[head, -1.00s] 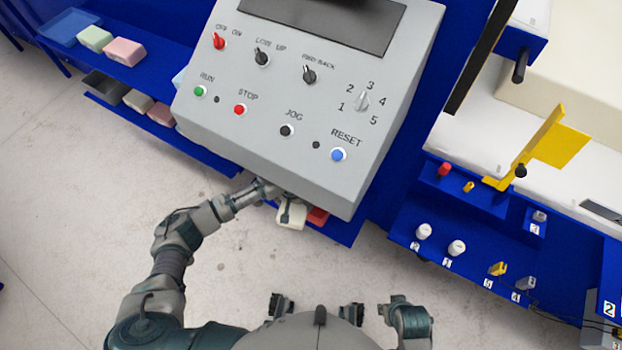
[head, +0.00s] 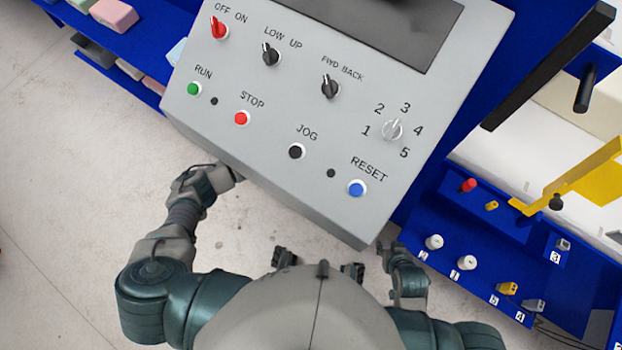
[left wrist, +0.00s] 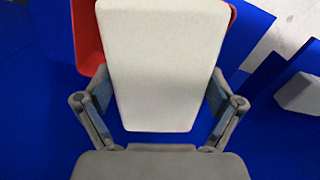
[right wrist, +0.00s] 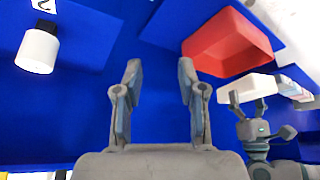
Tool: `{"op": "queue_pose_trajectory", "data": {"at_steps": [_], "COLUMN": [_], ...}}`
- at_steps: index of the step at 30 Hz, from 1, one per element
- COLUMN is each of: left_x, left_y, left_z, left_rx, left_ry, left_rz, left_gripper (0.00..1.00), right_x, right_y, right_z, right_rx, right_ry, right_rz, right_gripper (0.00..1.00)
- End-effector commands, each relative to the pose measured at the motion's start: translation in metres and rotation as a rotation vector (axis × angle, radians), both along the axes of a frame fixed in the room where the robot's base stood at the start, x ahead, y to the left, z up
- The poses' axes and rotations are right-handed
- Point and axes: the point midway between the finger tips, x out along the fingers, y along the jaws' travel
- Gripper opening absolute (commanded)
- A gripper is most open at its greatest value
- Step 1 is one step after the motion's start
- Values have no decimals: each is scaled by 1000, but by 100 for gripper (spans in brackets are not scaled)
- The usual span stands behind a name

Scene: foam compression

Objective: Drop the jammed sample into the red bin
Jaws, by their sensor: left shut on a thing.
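The jammed sample, a cream-white foam block (left wrist: 162,65), fills the middle of the left wrist view. My left gripper (left wrist: 160,105) is shut on its sides. The red bin (left wrist: 87,38) shows behind the block, mostly hidden by it. In the right wrist view the red bin (right wrist: 228,45) lies at the upper right, with the held block (right wrist: 252,89) at its near right edge; I cannot tell whether the block is over the opening. My right gripper (right wrist: 158,75) is open and empty. In the head view, the panel hides my left gripper, and my right gripper (head: 394,250) is right of its lower corner.
The grey control panel (head: 270,120) overhangs the bin area. On the left, a blue shelf (head: 140,65) holds pastel blocks, including a pink one (head: 115,13). On the right, a blue rack (head: 460,225) holds small connectors and knobs. A yellow bracket (head: 585,178) stands above it.

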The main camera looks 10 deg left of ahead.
Motion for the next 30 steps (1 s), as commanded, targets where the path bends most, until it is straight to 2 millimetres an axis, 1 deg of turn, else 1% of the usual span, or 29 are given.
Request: {"op": "queue_pose_trajectory", "data": {"at_steps": [2, 8, 15, 22, 30], "left_x": [0, 0, -1, -1, -1], "left_y": [-4, -9, -4, -1, -7], "left_z": [-5, -13, -24, -36, -43], "left_rx": [3, 10, 3, -1, 7], "left_ry": [1, 1, 1, 0, -1], "left_rz": [-2, -2, -2, -1, -3], "left_gripper": [74, 74, 74, 74, 74], "right_x": [11, 41, 73, 98, 112], "right_y": [0, 6, 24, 39, 41], "right_z": [-1, 8, 29, 56, 84], "right_rx": [15, 62, 108, 160, 223], "right_ry": [-56, -222, -431, -648, -849], "right_rz": [5, 13, 23, 33, 34], "right_gripper": [40, 40, 40, 40, 40]}}
